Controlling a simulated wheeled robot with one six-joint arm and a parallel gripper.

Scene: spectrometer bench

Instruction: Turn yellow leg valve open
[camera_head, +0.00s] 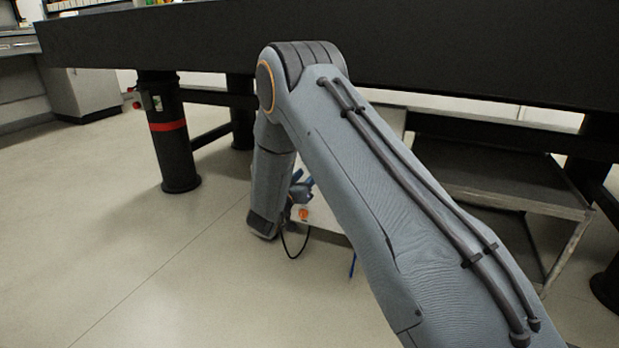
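No yellow-marked leg or yellow valve shows in the head view. A black table leg with a red band (168,126) stands at the left. A small valve with red knobs (137,103) and a pale greenish body (157,103) is on its upper part. My arm rises from the lower right to an elbow and then bends down in the middle of the view. I cannot make out my gripper's fingers at its lower end. The arm hides part of the space under the table.
The large black table (480,45) spans the top. A grey cart (510,185) stands under it at the right. Beside my forearm is a small blue and dark object (299,190) with an orange spot and black cable; I cannot tell what it is. Floor at the left is clear.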

